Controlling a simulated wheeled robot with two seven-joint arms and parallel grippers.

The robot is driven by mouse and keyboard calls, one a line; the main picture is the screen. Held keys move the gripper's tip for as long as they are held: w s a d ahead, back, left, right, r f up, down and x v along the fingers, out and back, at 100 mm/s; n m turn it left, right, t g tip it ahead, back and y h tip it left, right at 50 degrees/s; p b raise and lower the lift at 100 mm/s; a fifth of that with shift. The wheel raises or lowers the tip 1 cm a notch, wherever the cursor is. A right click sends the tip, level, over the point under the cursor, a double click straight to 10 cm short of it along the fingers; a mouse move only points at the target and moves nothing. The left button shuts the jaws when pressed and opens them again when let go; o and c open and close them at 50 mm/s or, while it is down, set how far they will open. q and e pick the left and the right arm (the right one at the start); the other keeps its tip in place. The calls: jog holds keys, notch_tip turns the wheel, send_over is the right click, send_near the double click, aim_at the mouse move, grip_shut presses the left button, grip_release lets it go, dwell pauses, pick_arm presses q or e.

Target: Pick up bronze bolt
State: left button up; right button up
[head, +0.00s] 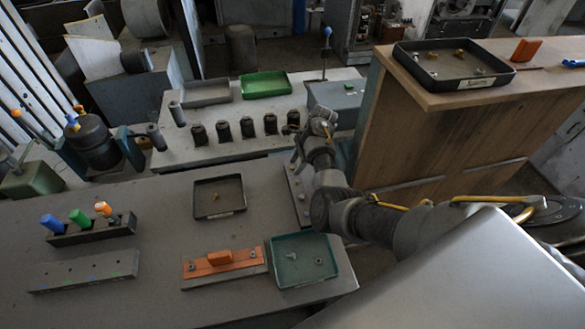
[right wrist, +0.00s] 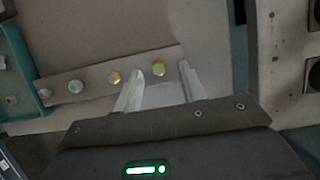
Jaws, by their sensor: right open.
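My right gripper (right wrist: 160,84) is open, with its two fingers apart over a grey strip (right wrist: 95,91) in the right wrist view. I cannot tell for sure which is bronze. In the head view my right gripper (head: 297,161) is above the strip (head: 299,197), partly hidden by my arm. My left gripper is not in view.
A dark tray (head: 219,213) holds a small brass-coloured piece (head: 214,197). A green tray (head: 277,279), an orange plate (head: 222,267) and a block with coloured handles (head: 92,234) share the table. A wooden counter (head: 470,130) rises close to my right arm.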

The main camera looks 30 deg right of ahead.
jog(key=c, duration=0.8)
